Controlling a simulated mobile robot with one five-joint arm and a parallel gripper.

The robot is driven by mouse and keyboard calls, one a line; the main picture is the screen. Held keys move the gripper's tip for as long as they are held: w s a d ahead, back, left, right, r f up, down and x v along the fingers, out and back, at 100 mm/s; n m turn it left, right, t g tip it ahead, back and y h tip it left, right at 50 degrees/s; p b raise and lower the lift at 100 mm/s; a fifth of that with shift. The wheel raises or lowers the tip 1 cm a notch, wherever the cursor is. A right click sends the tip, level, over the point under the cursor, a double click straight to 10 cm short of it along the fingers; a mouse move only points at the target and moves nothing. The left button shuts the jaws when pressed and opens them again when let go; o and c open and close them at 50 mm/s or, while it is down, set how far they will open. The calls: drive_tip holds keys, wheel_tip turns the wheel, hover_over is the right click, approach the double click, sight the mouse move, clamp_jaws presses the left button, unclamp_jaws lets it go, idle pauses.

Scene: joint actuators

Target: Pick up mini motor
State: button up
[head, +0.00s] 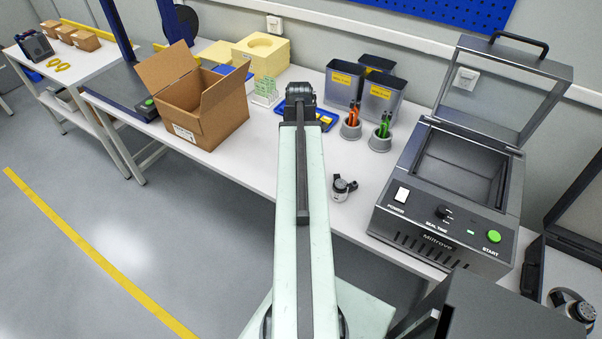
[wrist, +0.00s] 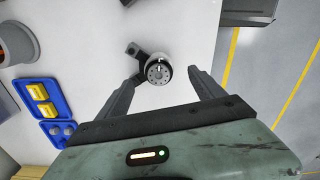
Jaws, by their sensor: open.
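The mini motor (head: 341,191), a small silver and black round part with a black side arm, sits on the white table near its front edge. In the wrist view the motor (wrist: 158,70) shows its round, holed face and black bracket. My gripper (wrist: 164,78) is open, with one finger on each side of the motor. The motor lies around the fingertips, and nothing is held. Whether a finger touches it I cannot tell. In the head view my arm hides the gripper.
A black sealing machine (head: 440,200) with a raised lid stands right of the motor. An open cardboard box (head: 195,100) is at left. A blue tray (wrist: 60,132) holds yellow parts.

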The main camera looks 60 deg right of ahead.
drive_tip(key=f+b, duration=0.1)
drive_tip(key=f, duration=0.1)
drive_tip(key=f+b, duration=0.4)
drive_tip(key=shift+w+d, duration=0.1)
drive_tip(key=shift+w, duration=0.15)
drive_tip(key=shift+r, duration=0.25)
drive_tip(key=shift+c, duration=0.4)
drive_tip(key=c, duration=1.4)
drive_tip(key=shift+o, duration=0.2)
drive_tip(key=shift+r, duration=0.1)
